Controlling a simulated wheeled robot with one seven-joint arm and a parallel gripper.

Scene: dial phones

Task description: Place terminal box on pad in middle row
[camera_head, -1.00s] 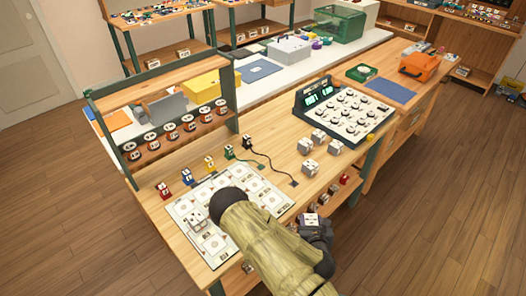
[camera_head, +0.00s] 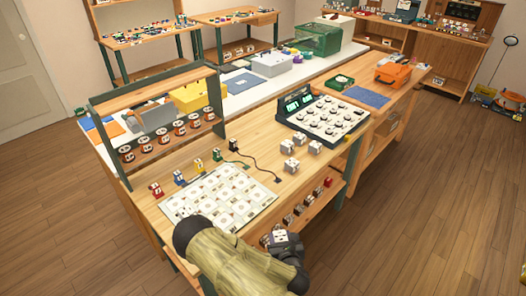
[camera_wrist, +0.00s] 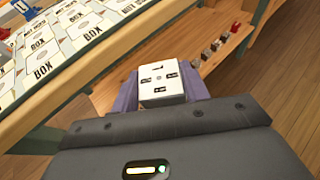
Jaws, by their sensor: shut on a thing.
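The terminal box (camera_wrist: 162,82) is a small pale cube with dark marks on its top face, held between my gripper's fingers in the wrist view. My gripper (camera_head: 281,238) is shut on it, beside the bench's front edge and to the right of the pad sheet in the head view. The pad sheet (camera_head: 222,190) is white, lies flat on the bench and carries rows of printed pads. Pads labelled BOX (camera_wrist: 42,70) show at upper left in the wrist view. My arm hides the sheet's near part in the head view.
Several grey boxes (camera_head: 293,165) stand on the bench right of the sheet, near a dial panel (camera_head: 328,116). Small red, blue and yellow blocks (camera_head: 179,178) line the sheet's far side. A shelf below (camera_head: 302,208) holds several small blocks.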

